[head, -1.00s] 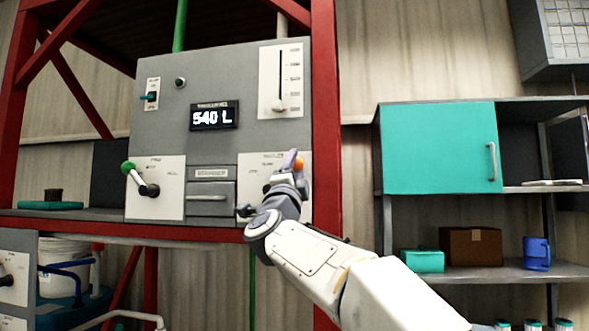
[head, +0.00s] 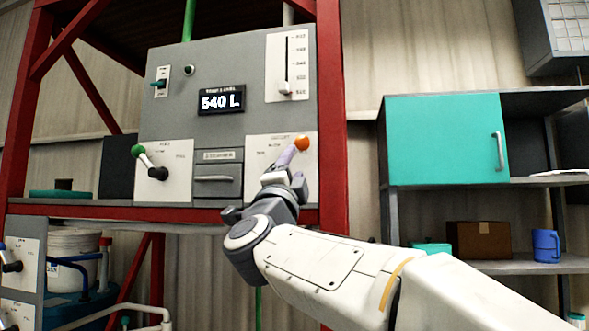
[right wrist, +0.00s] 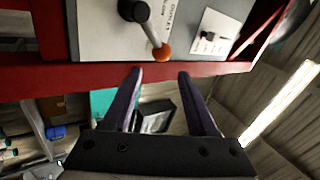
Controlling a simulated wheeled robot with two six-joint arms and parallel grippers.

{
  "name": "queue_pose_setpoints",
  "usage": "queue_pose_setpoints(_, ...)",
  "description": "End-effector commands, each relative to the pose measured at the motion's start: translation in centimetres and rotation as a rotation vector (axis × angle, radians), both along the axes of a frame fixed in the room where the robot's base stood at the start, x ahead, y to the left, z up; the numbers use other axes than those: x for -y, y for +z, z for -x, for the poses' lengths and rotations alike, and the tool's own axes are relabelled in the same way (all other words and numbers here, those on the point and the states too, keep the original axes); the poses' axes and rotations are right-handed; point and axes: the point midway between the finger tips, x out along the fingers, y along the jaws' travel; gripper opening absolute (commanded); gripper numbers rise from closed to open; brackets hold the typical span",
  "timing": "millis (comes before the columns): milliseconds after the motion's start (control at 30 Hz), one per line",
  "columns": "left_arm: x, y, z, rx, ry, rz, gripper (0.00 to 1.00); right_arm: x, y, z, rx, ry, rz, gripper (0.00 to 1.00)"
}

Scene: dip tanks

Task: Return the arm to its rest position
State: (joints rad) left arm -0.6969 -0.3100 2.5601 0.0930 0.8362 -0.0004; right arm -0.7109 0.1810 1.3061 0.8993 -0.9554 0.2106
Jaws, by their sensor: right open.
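My right arm (head: 318,262) reaches in from the lower right of the head view. Its gripper (head: 298,180) is in front of the lower right part of a grey control panel (head: 240,60). In the right wrist view the gripper (right wrist: 160,78) is open, with nothing between its two purple fingers. A lever with an orange knob (head: 301,143) is on the panel's lower right white plate. In the wrist view the orange knob (right wrist: 162,53) lies beyond the fingertips, apart from them. My left gripper is not in view.
A red frame (head: 331,120) surrounds the panel. A green-knobbed lever (head: 139,151) is at its lower left, and a display (head: 221,101) reads 540 L. A shelf unit (head: 481,97) with a teal door, a cardboard box (head: 480,240) and a blue mug (head: 545,246) stands at right.

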Motion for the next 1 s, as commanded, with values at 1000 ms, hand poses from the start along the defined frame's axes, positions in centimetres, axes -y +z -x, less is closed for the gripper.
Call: queue_pose_setpoints(1000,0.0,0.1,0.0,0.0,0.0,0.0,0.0,6.6,-33.9,-5.8,-0.751,0.169,0.98,0.58)
